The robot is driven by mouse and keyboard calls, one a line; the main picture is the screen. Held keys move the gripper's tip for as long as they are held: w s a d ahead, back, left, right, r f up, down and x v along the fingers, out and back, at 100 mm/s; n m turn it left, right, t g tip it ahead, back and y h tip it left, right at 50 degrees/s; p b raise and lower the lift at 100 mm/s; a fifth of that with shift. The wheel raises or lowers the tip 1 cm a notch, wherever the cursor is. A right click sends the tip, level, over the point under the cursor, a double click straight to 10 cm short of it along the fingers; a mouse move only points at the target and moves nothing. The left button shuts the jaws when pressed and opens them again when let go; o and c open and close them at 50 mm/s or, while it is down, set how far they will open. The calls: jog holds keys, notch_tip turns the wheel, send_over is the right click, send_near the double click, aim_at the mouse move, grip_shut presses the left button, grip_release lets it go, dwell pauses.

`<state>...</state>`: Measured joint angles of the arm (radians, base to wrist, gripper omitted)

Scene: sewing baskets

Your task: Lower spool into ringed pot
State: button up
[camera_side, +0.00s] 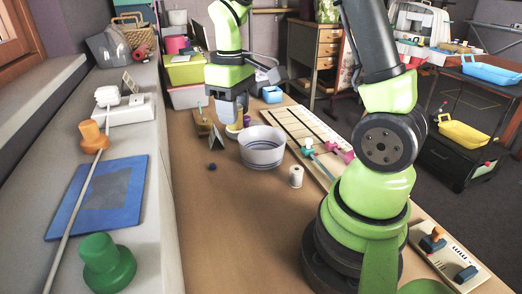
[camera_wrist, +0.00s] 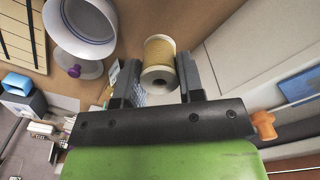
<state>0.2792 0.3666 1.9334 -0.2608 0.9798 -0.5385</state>
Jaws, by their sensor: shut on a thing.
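The spool (camera_wrist: 160,51), wound with yellow thread between pale ends, is between the two fingers of my gripper (camera_wrist: 160,72) in the wrist view. The fingers are shut on it. In the side view my gripper (camera_side: 228,112) is above the table, behind and left of the ringed pot. The ringed pot (camera_side: 262,151) is a wide, open, pale grey pot with bands around its wall. In the wrist view the pot (camera_wrist: 54,28) is at the upper left, apart from the spool. I cannot clearly make out the held spool in the side view.
A white spool (camera_side: 296,177) stands right of the pot. A small dark ball (camera_side: 212,167) lies left of it. A pale disc with a purple knob (camera_wrist: 75,71) is beside the pot. A striped board (camera_side: 297,130) lies behind it. The front of the table is mostly clear.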

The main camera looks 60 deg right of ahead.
jog(key=d+f, duration=0.3)
jog(key=d, duration=0.4)
jog(key=d+f, duration=0.3)
jog(key=d, duration=0.4)
jog(key=shift+s+f, duration=0.2)
jog(key=shift+f, duration=0.15)
jog(key=shift+f, duration=0.1)
jog(key=shift+f, duration=2.85)
jog(key=shift+f, duration=0.3)
jog(key=o, duration=1)
